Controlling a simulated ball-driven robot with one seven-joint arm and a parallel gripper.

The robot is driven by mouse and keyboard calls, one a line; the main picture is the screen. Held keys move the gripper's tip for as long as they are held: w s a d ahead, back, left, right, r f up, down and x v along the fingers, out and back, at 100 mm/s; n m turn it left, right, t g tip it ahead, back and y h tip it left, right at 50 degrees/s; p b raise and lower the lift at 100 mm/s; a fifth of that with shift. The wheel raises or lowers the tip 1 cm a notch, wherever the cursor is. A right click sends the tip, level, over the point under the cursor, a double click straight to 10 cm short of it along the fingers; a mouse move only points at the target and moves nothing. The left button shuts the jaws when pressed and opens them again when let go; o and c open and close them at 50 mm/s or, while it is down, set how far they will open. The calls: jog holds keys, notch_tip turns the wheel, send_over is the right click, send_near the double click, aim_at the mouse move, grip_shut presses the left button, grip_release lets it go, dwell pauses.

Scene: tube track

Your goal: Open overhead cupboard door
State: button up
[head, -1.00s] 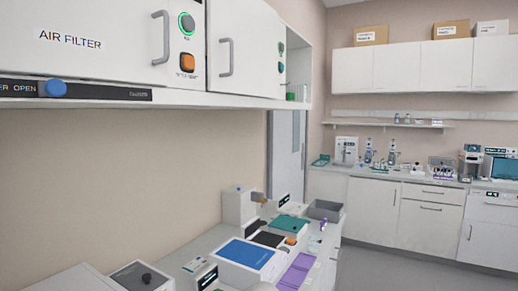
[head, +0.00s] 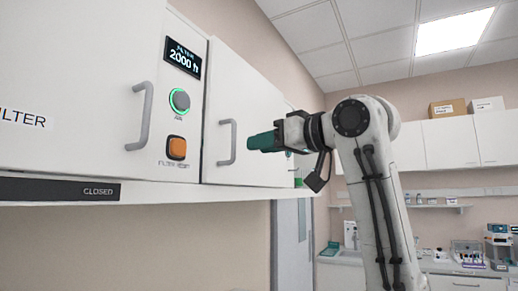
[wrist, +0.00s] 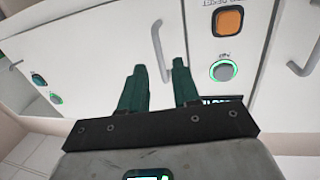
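Two white overhead cupboard doors show in the head view, both shut: the left door (head: 60,75), lettered "FILTER", and the right door (head: 265,100). Each has a grey bar handle: the left handle (head: 140,115) and the right handle (head: 227,142). My gripper (head: 250,142), with green fingers, is just right of the right handle in the head view, apart from it. In the wrist view my gripper (wrist: 160,66) is open and empty. The right handle (wrist: 157,36) appears in line with the gap between the fingers; its distance is hard to judge. The left handle (wrist: 303,55) is at the right edge.
Between the doors is a panel with a display (head: 182,57), a green-ringed button (head: 179,101) and an orange button (head: 177,148). A dark strip marked "CLOSED" (head: 98,190) runs along the cupboard's lower edge. Wall cabinets (head: 450,143) and shelves stand at the back right.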

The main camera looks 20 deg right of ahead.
notch_tip(320, 180, up, 2)
jog(key=r, duration=0.1)
jog(key=p, duration=0.4)
send_over(234, 160)
jog(key=shift+w+f, duration=0.3)
jog(key=shift+c, duration=0.5)
grip_shut()
jog(key=shift+d, duration=0.1)
